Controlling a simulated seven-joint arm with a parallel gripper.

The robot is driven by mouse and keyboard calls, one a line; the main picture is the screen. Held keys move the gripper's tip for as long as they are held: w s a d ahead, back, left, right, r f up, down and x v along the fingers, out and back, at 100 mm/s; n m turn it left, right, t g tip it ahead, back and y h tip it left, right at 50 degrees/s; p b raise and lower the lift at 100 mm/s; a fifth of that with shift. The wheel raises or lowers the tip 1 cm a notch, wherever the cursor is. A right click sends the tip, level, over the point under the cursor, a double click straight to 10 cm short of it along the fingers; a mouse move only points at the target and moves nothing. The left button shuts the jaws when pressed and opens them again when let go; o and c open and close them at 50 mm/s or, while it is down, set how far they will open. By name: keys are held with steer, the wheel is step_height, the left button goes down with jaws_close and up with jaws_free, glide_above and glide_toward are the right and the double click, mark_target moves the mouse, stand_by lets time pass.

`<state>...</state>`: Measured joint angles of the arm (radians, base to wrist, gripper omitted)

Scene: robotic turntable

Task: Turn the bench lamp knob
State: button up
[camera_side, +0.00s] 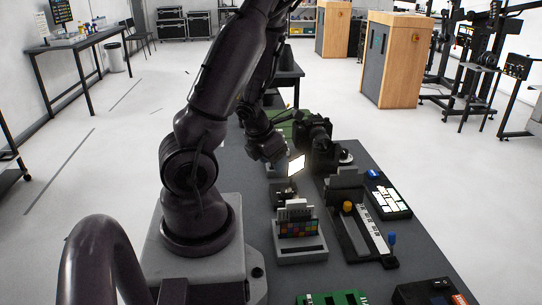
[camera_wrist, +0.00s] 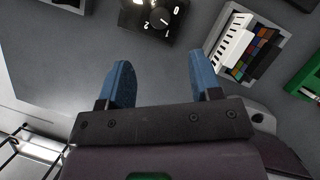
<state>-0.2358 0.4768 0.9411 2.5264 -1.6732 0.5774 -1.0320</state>
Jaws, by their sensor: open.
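The bench lamp knob (camera_wrist: 161,16) is a dark round dial on a dark box at the top of the wrist view, with white marks 0, 1 and 2 beside it. I cannot tell surely which mark it points at. The bench lamp (camera_side: 296,166) shows a bright lit panel in the side view; a glow also shows beside the knob in the wrist view. My gripper (camera_wrist: 165,80) is open and empty, its two blue fingers spread apart and below the knob in the picture, not touching it. In the side view the fingertips are hard to make out.
A colour chart stand (camera_side: 299,230) is in front of the lamp and also shows right of the knob in the wrist view. A camera (camera_side: 314,132) stands behind. A slider rig (camera_side: 362,228) and a button panel (camera_side: 387,197) are to the right. Bare grey table (camera_wrist: 60,65) lies left of the fingers.

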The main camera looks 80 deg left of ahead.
steer(key=shift+v, duration=0.85)
